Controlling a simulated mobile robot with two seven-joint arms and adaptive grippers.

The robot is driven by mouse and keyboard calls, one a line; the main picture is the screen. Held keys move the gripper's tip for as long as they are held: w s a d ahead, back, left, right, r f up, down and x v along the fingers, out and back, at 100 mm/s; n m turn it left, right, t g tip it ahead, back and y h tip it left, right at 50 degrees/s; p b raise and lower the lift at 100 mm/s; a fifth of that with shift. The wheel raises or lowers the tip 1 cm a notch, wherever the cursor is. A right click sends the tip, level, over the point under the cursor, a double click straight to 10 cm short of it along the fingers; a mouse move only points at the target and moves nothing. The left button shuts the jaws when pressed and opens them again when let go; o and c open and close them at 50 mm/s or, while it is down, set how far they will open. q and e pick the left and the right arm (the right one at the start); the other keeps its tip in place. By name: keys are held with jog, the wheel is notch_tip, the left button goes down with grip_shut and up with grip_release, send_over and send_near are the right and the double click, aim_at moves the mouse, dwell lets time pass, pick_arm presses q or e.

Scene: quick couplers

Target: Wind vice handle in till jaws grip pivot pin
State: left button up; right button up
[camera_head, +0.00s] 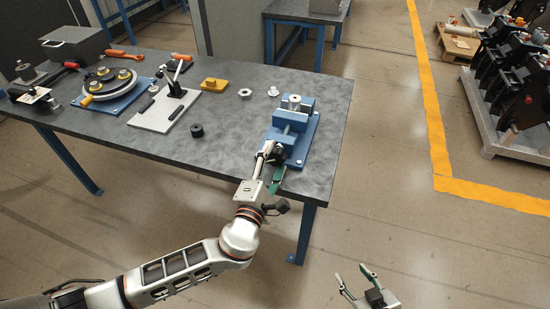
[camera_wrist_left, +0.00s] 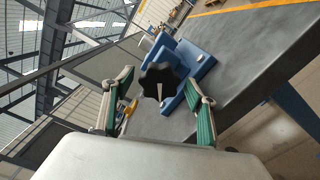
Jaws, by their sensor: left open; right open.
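The blue vice (camera_head: 293,127) stands on its blue base plate near the right end of the grey table. A pin-like part (camera_head: 294,101) shows upright between its jaws; whether they touch it cannot be told. The vice's black star-shaped handle (camera_wrist_left: 160,82) faces my left wrist camera. My left gripper (camera_head: 274,164) is at the handle end of the vice. In the left wrist view its green-padded fingers (camera_wrist_left: 160,115) are spread, one on each side of the handle, apart from it. My right gripper (camera_head: 355,280) is open and empty, low over the floor beyond the table.
On the table (camera_head: 235,115) are a black round part (camera_head: 197,130), a hex nut (camera_head: 245,94), a yellow block (camera_head: 214,84), a plate with a toggle clamp (camera_head: 165,108) and a round fixture (camera_head: 110,85). The table's front edge runs below the left gripper.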

pick_arm(q)
jog(key=v, duration=1.1)
jog(key=s+a+f+n+g+y, duration=0.1)
jog(key=s+a+f+n+g, duration=0.15)
jog(key=f+n, duration=0.7)
jog(key=s+a+f+n+g+y, duration=0.1)
jog(key=a+f+n+g, duration=0.2)
jog(key=n, duration=1.1)
jog(key=s+a+f+n, duration=0.4)
jog(key=a+f+n, duration=0.1)
jog(key=n, duration=0.8)
jog(key=s+a+f+n+g+y, duration=0.1)
jog(key=s+a+f+n, duration=0.4)
jog(key=n, duration=0.8)
jog(key=a, duration=0.3)
jog(key=shift+s+f+y, duration=0.3)
